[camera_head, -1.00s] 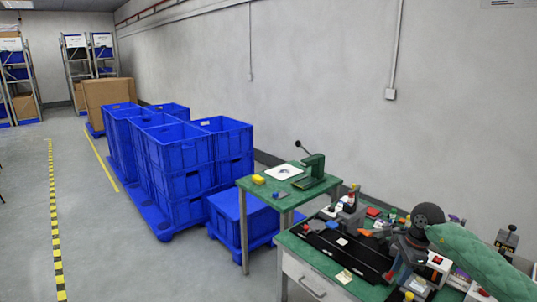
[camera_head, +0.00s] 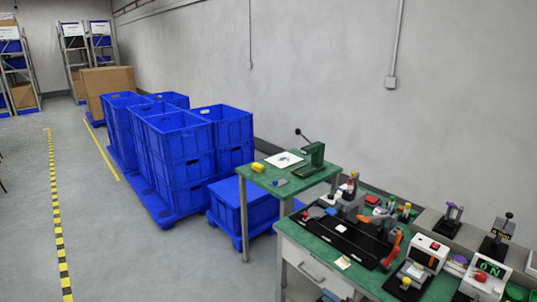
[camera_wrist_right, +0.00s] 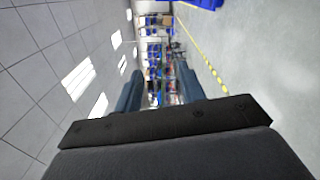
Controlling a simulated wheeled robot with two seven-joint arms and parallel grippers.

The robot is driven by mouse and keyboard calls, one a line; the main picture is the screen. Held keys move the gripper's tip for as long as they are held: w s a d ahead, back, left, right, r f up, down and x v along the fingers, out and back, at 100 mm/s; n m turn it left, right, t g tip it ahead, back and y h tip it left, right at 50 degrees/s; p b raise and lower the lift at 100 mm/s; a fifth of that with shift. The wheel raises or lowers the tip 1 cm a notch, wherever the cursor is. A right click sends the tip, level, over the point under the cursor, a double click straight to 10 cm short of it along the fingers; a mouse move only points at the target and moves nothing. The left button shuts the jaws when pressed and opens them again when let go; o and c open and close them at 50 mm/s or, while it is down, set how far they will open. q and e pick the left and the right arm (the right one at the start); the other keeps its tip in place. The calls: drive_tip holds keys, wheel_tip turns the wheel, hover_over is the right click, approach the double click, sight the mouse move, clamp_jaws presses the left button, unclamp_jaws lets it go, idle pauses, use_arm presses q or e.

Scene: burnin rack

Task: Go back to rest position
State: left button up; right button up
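My right gripper (camera_wrist_right: 157,85) shows in the right wrist view. Its two dark blue fingers stand apart with nothing between them. Through the gap I see distant shelves and the room, so the gripper is clear of the bench. In the head view I cannot make out the right gripper for sure, and no arm lies over the workbench (camera_head: 311,244). My left gripper is in neither current view.
The green workbench carries a black track fixture (camera_head: 352,238), small tools and a white box with a green "ON" display (camera_head: 489,268). A smaller green table (camera_head: 270,182) stands behind it. Stacked blue crates (camera_head: 183,150) stand left of that. The floor (camera_head: 110,240) at left is clear.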

drive_tip(key=s+d+f+m+g+h, duration=0.1)
drive_tip(key=s+d+f+m+h, duration=0.1)
drive_tip(key=s+f+m+h, duration=0.5)
drive_tip(key=s+d+f+m+h, duration=0.1)
drive_tip(key=s+f+m, duration=0.3)
drive_tip(key=f, duration=0.7)
drive_tip(key=s+d+f+m+g+h, duration=0.1)
drive_tip(key=s+d+f+m+h, duration=0.2)
drive_tip(key=f+m, duration=0.5)
use_arm(q)
drive_tip(key=shift+w, duration=0.25)
use_arm(e)
drive_tip(key=s+a+f+m+g, duration=0.2)
drive_tip(key=s+f, duration=0.4)
drive_tip(key=s, duration=0.4)
drive_tip(key=s+a+f+m+g, duration=0.3)
drive_tip(key=s+f, duration=0.3)
drive_tip(key=s, duration=0.5)
drive_tip(key=s+a+f+m+g, duration=0.2)
drive_tip(key=s+f+g, duration=0.2)
drive_tip(key=s+f, duration=0.3)
drive_tip(key=s, duration=0.4)
drive_tip(key=shift+s+a+m+g+h, duration=0.15)
drive_tip(key=shift+a+m+g+h, duration=0.15)
drive_tip(key=shift+g, duration=0.1)
use_arm(q)
drive_tip(key=shift+s, duration=0.1)
